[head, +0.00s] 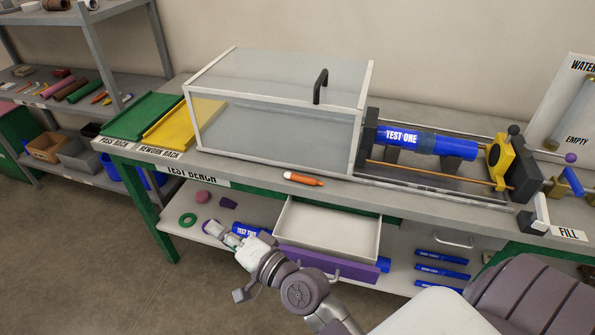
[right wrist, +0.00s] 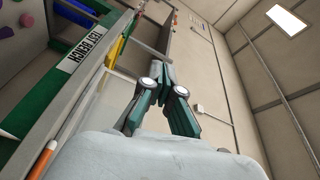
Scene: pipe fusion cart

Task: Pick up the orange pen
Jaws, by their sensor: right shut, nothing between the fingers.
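The orange pen (head: 304,179), with a white end, lies on the front edge of the test bench, in front of the clear box. In the right wrist view the pen (right wrist: 42,160) shows at the lower left, partly cut off by the frame. My right gripper (head: 228,237) is in front of the bench, below and left of the pen in the head view, apart from it. In the right wrist view the gripper's fingers (right wrist: 164,82) are together and empty. My left gripper is not in view.
A clear framed box (head: 280,95) with a black handle stands behind the pen. A blue TEST ONE pipe (head: 430,143) sits in a clamp rig to the right. An open drawer (head: 328,231) juts out below the bench top. Green (head: 140,112) and yellow (head: 172,134) racks stand left.

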